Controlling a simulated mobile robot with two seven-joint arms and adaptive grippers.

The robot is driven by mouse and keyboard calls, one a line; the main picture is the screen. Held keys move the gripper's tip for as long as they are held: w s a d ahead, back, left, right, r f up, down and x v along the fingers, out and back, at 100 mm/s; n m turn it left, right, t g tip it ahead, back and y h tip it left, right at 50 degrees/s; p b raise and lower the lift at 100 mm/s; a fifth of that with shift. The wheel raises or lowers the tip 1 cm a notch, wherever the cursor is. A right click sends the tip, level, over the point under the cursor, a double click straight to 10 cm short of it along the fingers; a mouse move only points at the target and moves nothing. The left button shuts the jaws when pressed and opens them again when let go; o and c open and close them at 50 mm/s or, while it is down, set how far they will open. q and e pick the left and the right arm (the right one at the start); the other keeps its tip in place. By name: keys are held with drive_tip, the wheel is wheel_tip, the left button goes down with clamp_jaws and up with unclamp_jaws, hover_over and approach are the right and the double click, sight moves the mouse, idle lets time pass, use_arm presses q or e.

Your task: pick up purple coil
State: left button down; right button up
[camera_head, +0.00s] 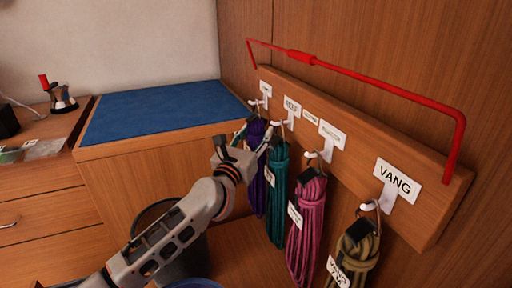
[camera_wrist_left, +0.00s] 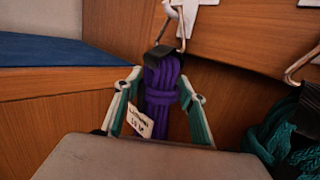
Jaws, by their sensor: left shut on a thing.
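The purple coil (camera_head: 257,180) hangs from a hook on the wooden rail, the farthest of the row. In the left wrist view the purple coil (camera_wrist_left: 162,88) hangs upright between the two fingers, with a black strap at its top on a metal hook and a white tag at its left. My left gripper (camera_head: 250,138) is at the upper part of the purple coil, with a finger on either side. In the left wrist view the left gripper (camera_wrist_left: 160,105) is shut on it. The lower end of the coil is hidden there by the gripper body. My right gripper is not in view.
A teal coil (camera_head: 278,195) hangs close to the right, then a pink coil (camera_head: 308,225) and an olive coil (camera_head: 355,255). A red bar (camera_head: 380,80) runs above the labelled rail (camera_head: 350,155). A blue-topped counter (camera_head: 150,108) and a dark bin (camera_head: 150,213) stand left.

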use_arm(q)
drive_tip(key=shift+r, duration=0.6)
drive_tip(key=shift+r+p, duration=0.35)
drive_tip(key=shift+a, duration=0.25)
drive_tip(key=shift+s+a, duration=0.2)
drive_tip(key=shift+a, duration=0.1)
drive_tip(key=shift+s+a+p, duration=0.3)
drive_tip(key=shift+a+p, duration=0.1)
drive_tip(key=shift+a, duration=0.4)
drive_tip(key=s+a, duration=0.1)
drive_tip(key=a, duration=0.2)
wheel_tip(320, 180, up, 13)
drive_tip(key=p, duration=0.7)
hover_over(247, 133)
drive_tip(key=s+a, duration=0.2)
drive_tip(key=a, duration=0.3)
drive_tip(key=shift+w+d+r, duration=0.1)
drive_tip(key=shift+r, duration=0.05)
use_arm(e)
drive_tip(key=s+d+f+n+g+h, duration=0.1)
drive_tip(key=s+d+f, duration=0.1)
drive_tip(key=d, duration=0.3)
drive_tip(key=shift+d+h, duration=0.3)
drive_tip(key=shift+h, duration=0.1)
